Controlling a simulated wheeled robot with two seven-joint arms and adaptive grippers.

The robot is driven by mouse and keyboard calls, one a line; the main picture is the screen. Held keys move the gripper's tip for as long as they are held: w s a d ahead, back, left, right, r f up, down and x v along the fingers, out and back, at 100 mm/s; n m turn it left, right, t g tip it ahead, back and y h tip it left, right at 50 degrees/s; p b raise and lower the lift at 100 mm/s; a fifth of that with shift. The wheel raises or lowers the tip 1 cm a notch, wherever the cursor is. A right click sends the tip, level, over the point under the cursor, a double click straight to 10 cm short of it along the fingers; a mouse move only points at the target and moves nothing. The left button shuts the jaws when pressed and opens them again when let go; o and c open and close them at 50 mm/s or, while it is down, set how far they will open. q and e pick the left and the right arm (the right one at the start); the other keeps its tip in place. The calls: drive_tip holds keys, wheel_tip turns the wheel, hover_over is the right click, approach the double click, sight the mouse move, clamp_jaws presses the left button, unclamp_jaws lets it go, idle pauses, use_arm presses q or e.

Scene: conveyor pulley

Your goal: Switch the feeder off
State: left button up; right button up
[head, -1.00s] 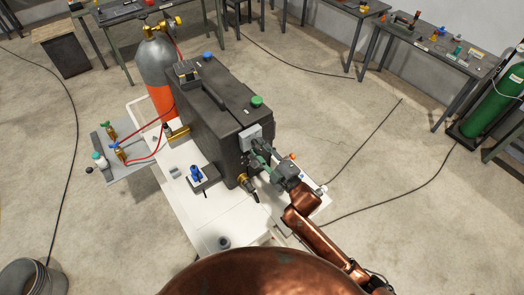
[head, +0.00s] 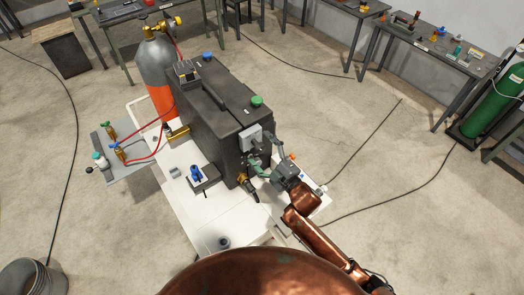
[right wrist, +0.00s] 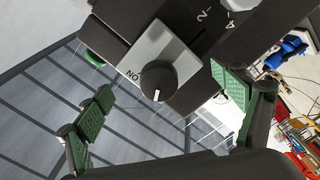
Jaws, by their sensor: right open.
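The feeder (head: 205,105) is a large dark box on a white table. A light grey switch plate (head: 250,138) is on its near right end. In the right wrist view the plate (right wrist: 150,50) carries a round black knob (right wrist: 158,82) with a white mark and the word ON beside it. My right gripper (head: 267,158) is open in front of that end of the feeder. My left gripper is not in view.
A dial with numbers (right wrist: 212,22) is beside the switch plate. A brass fitting (head: 243,181) sticks out below, left of my right gripper. A blue-topped device (head: 196,173) stands on the white table (head: 215,220). An orange and grey cylinder (head: 158,75) stands behind.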

sight(261, 150)
drive_tip(key=shift+o, duration=1.2)
drive_tip(key=shift+p+v, duration=0.8)
drive_tip(key=shift+v, duration=1.05)
drive_tip(key=p+v, duration=0.1)
drive_tip(key=v, duration=0.2)
drive_tip(key=shift+s+d, duration=0.15)
